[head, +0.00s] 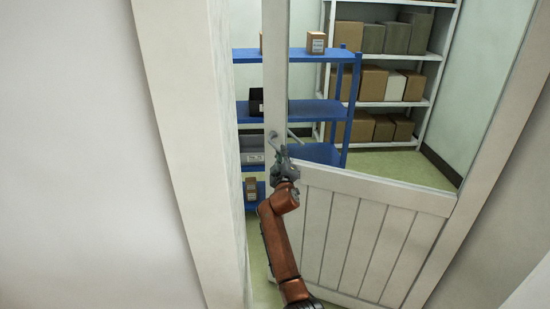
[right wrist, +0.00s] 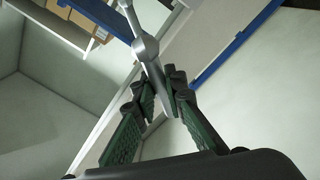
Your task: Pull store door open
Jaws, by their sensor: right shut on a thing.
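The store door (head: 360,235) is white, with a glazed upper part and a panelled lower part. A gap shows between its left edge and the frame post. A grey metal lever handle (head: 272,139) sits on the door's left stile. My right gripper (head: 281,160) is at the handle, its arm coming up from below. In the right wrist view, the handle (right wrist: 148,52) runs down between the green-padded fingers of my right gripper (right wrist: 160,98), which are shut on it. My left gripper is not in view.
A white door frame post (head: 185,120) and wall stand close on the left. Behind the door, a blue shelf unit (head: 325,108) and a white shelf rack (head: 432,75) hold several boxes. The green floor inside is partly visible.

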